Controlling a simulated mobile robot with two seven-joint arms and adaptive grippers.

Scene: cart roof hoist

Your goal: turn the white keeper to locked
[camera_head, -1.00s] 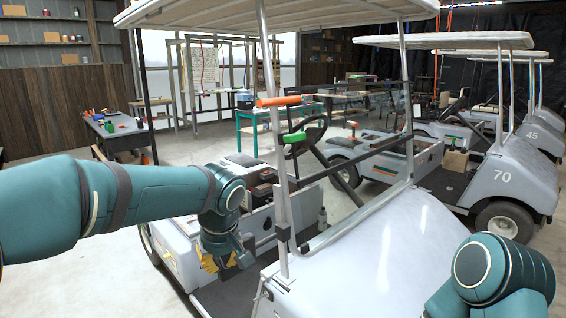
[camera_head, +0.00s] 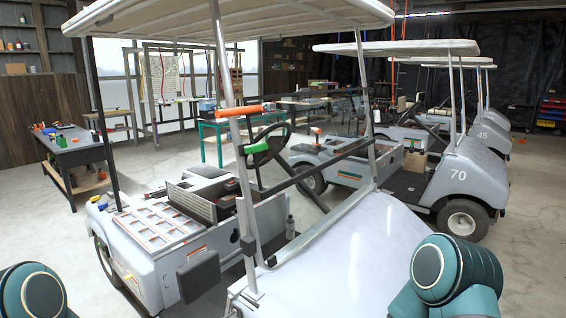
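The near golf cart (camera_head: 345,245) fills the middle of the head view under its white roof (camera_head: 235,18). An orange grip (camera_head: 240,110) lies across its front roof post, and a green grip (camera_head: 256,147) is just below, beside the steering wheel (camera_head: 267,146). I cannot make out a white keeper. Neither gripper is in view. Only a rounded teal part of my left arm shows at the bottom left, and a part of my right arm at the bottom right, in front of the cart's nose.
A pale gridded panel (camera_head: 158,222) lies on the near cart's body. A black box (camera_head: 198,276) juts out at its side. A dark workbench (camera_head: 75,150) stands at the left. Cart 70 (camera_head: 470,170) is parked behind. Floor at the right is clear.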

